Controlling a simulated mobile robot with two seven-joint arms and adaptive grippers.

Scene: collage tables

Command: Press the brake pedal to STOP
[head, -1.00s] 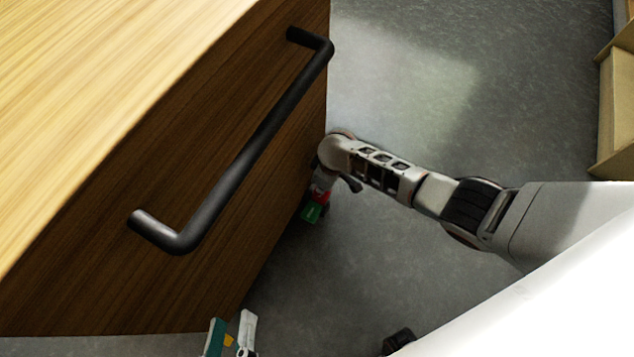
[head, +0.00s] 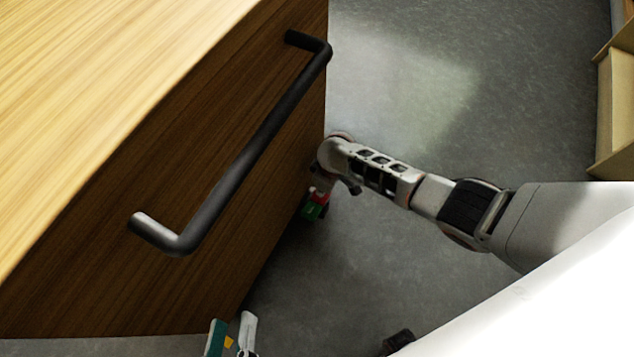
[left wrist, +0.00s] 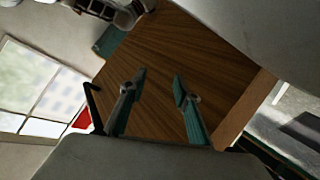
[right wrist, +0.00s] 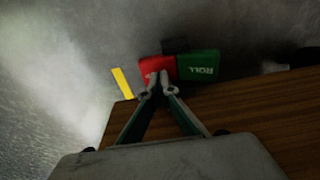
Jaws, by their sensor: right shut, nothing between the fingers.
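In the right wrist view a red pedal (right wrist: 158,67) lies beside a green pedal (right wrist: 198,66) marked ROLL, on a dark mount.
A wooden cabinet (head: 90,270) with a black bar handle (head: 225,185) stands left of my right arm. A yellow strip (right wrist: 122,83) lies left of the red pedal. Grey floor (head: 420,80) is open on the right, with a wooden shelf (head: 615,115) beyond.

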